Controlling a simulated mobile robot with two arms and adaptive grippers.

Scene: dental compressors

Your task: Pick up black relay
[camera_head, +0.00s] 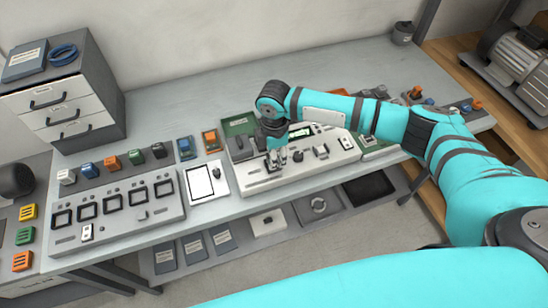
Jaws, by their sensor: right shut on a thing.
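A small black relay (158,151) stands at the right end of a row of coloured relays on the dark strip at the left of the bench. My right gripper (277,161) is well to the right of it, pointing down over the pale test unit (300,172). It is shut on a small part near the unit's top surface. The fingers and wrist mostly hide this part, and I cannot tell its kind or colour. My left gripper is not in view.
Green (136,157), orange (112,163), blue (90,170) and white (67,176) relays stand beside the black one. A panel with square sockets (120,212) lies in front. A drawer cabinet (68,95) stands at the back left. Clear bench (190,100) lies behind the test unit.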

